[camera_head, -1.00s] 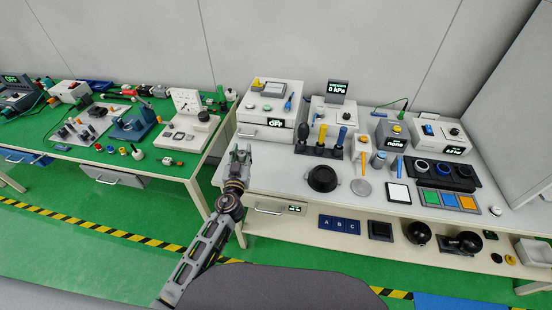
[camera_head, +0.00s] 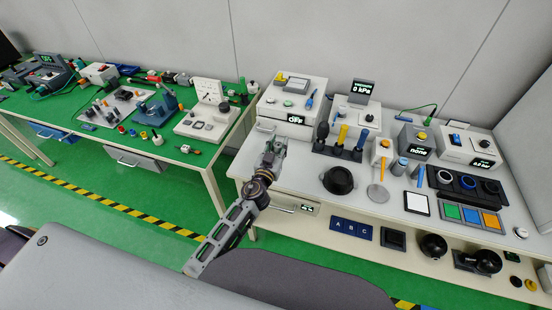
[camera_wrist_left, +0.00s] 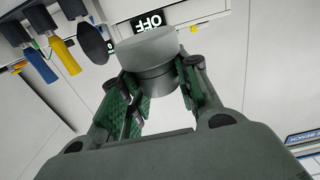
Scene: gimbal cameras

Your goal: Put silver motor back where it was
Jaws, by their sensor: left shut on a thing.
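My left gripper (camera_head: 272,152) is over the left end of the white bench in the head view. In the left wrist view, the left gripper (camera_wrist_left: 152,95) has its two green-padded fingers on either side of a grey cylindrical part, the silver motor (camera_wrist_left: 148,48). It is shut on this part, whose lighter round end points away from the gripper. In the head view the motor is too small to tell from the fingers. My right gripper is not in view.
A white box with an OFF display (camera_head: 290,104) stands behind the gripper. A stand of tools (camera_head: 340,146) and a black round dish (camera_head: 338,180) are to its right. A green-topped table (camera_head: 90,125) with several parts is at the left.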

